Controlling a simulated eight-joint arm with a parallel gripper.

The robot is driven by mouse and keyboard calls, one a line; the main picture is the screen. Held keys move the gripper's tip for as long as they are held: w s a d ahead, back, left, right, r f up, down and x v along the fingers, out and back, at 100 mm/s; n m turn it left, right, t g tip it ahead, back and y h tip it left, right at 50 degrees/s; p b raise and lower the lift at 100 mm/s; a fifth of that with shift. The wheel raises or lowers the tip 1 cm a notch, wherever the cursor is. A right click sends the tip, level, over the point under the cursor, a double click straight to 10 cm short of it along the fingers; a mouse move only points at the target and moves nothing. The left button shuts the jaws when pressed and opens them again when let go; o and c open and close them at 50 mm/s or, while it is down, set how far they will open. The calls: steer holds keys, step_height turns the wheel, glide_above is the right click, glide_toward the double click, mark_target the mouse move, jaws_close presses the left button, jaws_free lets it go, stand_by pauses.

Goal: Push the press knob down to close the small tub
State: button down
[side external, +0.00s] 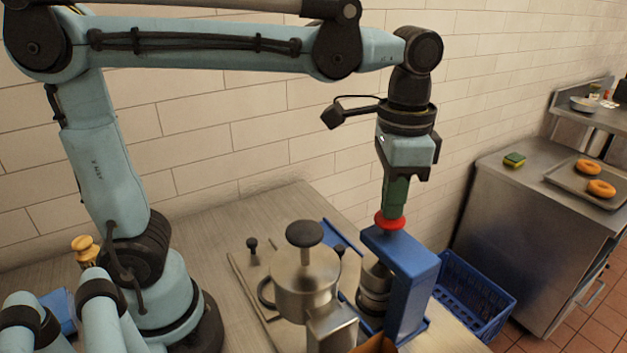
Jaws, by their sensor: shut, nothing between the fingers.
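The red press knob (389,221) sits on top of the blue press frame (415,262). Below the frame's top arm stands a small metal tub (374,285), partly hidden by the frame and a metal vessel in front. I cannot see whether its lid is seated. My gripper (394,211) points straight down with its green fingers shut and empty. The fingertips are right at the top of the red knob and seem to touch it, though this view does not settle it.
A steel pot (304,287) with a black knob stands left of the press, close to it. A blue crate (475,293) is to the right. A steel counter (530,225) holds a tray with bagels (601,188) and a sponge (514,160). The tiled wall is behind.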

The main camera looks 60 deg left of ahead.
steer(key=shift+r, duration=2.05)
step_height(320, 180, up, 6)
steer(key=s+a+f+n+t, duration=0.1)
steer(key=a+f+n+t, duration=0.2)
steer(key=a+f, duration=0.2)
steer(key=s+a+f+n+t, duration=0.2)
steer(key=a+f, duration=0.4)
steer(key=f, duration=0.6)
steer(key=shift+s+n+t, duration=0.3)
steer(key=shift+n+t, duration=0.2)
steer(key=shift+t, duration=0.6)
